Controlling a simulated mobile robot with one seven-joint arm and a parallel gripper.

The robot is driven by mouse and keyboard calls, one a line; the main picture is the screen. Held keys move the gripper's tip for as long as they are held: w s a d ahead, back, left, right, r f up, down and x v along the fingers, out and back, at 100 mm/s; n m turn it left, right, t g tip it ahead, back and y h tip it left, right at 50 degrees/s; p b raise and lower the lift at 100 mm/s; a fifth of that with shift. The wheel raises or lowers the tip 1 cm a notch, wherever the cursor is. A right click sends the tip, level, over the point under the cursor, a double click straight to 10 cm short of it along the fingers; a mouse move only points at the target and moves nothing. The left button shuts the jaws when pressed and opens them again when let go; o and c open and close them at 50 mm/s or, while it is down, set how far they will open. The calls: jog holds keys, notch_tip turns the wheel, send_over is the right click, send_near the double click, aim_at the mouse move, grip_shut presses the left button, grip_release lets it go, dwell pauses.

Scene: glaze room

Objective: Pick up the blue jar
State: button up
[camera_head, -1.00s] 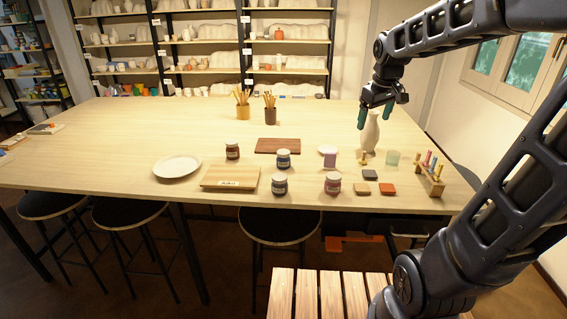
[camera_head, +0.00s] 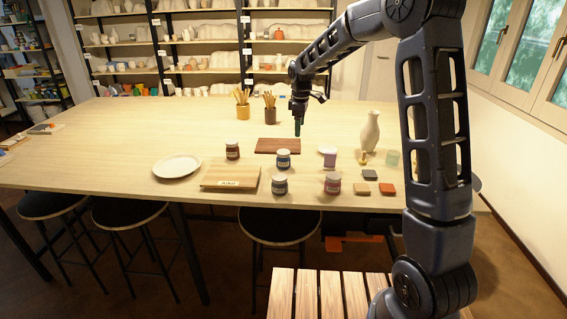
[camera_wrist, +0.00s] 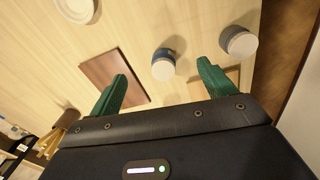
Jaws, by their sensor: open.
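The blue jar (camera_head: 283,160) stands upright on the table, with a white lid and a pale label band. In the wrist view the blue jar (camera_wrist: 165,62) shows beyond and between my two green fingertips. My gripper (camera_head: 297,132) is above the table, beyond and slightly right of the blue jar, pointing down.
A dark red-brown board (camera_head: 268,146) lies close behind the blue jar. A pale wooden board (camera_head: 230,178) and a brown-red jar (camera_head: 232,151) are to the left.

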aim_at(283, 152)
jog(key=w+a+f, duration=0.1)
jog(key=a+f, duration=0.1)
jog(key=w+a+f+n, duration=0.1)
jog(key=a+f, duration=0.1)
jog(key=a+f+n, duration=0.1)
jog(key=a+f, duration=0.1)
jog(key=shift+w+a+g, duration=0.25)
jog(key=shift+w+g, duration=0.05)
jog(key=shift+w, duration=0.1)
jog(key=shift+s+a+f, duration=0.1)
jog(key=shift+s+f, duration=0.05)
jog(key=shift+f, duration=2.55)
jog(key=shift+s+a+f, duration=0.1)
jog(key=shift+f, duration=2.6)
jog(key=c, duration=1.2)
